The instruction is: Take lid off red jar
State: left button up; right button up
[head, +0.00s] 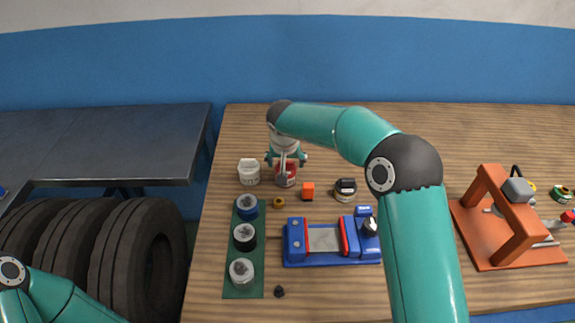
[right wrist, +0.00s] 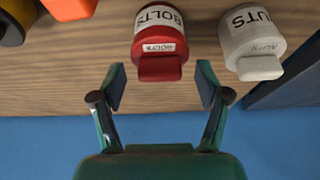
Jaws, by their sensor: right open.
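The red jar (head: 286,174) stands on the wooden table, and its label reads BOLTS in the right wrist view (right wrist: 160,40). Its red lid knob (right wrist: 160,68) points toward my right gripper. My right gripper (right wrist: 161,82) is open, with its two fingers on either side of the knob and a gap on each side. In the head view the right gripper (head: 286,158) is over the jar and partly hides its top. My left arm shows only at the lower left corner; its gripper is outside the picture.
A white NUTS jar (head: 249,172) stands just left of the red jar. A green strip (head: 243,284) with round jars, a blue vise (head: 325,240) and an orange press (head: 500,225) are nearer.

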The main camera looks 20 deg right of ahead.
jog(key=c, duration=1)
jog(key=shift+c, duration=0.2)
jog(key=shift+r, duration=0.15)
